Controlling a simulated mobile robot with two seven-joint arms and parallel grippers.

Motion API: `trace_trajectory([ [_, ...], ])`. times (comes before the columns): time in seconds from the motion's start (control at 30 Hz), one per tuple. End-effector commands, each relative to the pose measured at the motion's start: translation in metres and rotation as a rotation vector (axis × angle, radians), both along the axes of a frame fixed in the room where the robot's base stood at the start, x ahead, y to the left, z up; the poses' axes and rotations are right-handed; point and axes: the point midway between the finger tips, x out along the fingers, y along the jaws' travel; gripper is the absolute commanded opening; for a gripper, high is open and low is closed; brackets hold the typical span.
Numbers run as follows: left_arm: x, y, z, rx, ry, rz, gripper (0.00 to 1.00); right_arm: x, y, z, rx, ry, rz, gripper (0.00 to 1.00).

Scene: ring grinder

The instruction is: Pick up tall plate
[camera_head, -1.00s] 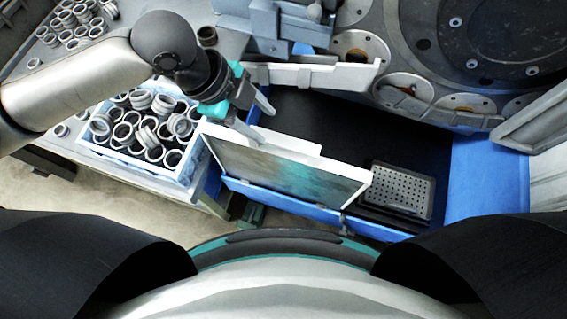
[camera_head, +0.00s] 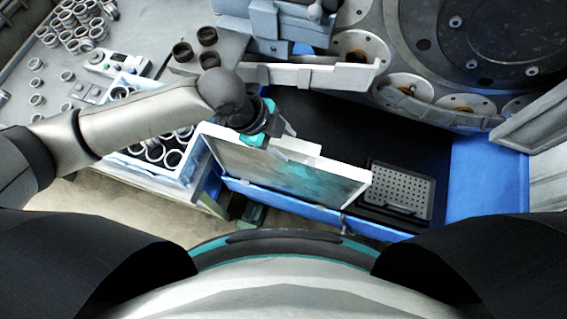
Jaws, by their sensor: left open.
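The tall plate is most likely the upright white-edged panel (camera_head: 315,184) with a greenish, cloudy face. It stands along the near edge of the blue machine bed in the head view, with a raised tab at its top. My left gripper (camera_head: 276,138) is open at the top edge of this panel, close to the left end of the tab. The wrist partly hides the fingers, so I cannot tell whether they straddle the edge or touch it. My right gripper is not in view.
A blue-white crate (camera_head: 189,176) of metal rings stands left, partly under my left arm. A long white guard (camera_head: 330,77) lies behind the gripper. A perforated dark box (camera_head: 398,190) sits in the bed at right. The large round grinder disc (camera_head: 490,40) is at the upper right.

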Motion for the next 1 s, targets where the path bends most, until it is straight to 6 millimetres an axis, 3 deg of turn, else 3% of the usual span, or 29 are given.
trace_trajectory([
  [0.83, -0.0001, 0.0, -0.0045, -0.001, 0.001, 0.001, 0.55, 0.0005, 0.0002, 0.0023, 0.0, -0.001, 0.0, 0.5],
  [1.0, -0.0001, 0.0001, -0.0045, -0.001, 0.001, 0.001, 0.38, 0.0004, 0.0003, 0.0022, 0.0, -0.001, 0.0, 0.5],
])
